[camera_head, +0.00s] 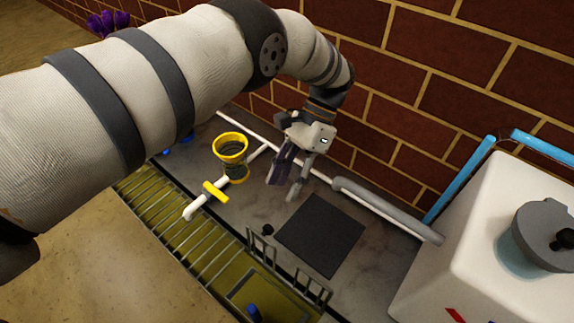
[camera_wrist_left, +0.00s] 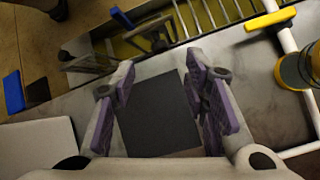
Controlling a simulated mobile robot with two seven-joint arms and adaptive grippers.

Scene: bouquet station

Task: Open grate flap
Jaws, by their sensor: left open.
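The grate (camera_head: 185,235) is a run of thin bars over a yellowish channel along the front of the grey counter. A barred section that looks like the flap (camera_head: 289,272) is at its near end, beside a recess with a blue item (camera_head: 253,312). It seems raised, but I cannot tell its exact angle. My left gripper (camera_head: 281,190) is open and empty over the counter, behind the flap and apart from it. In the left wrist view its purple-padded fingers (camera_wrist_left: 158,65) are spread, with the grate (camera_wrist_left: 210,15) beyond them. My right gripper is not in view.
A black square mat (camera_head: 320,235) lies on the counter behind the flap. A yellow-rimmed funnel (camera_head: 231,146) and white pipe with a yellow handle (camera_head: 215,192) stand to the left. A white box (camera_head: 490,235) with a grey lid is at right. A brick wall closes the back.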

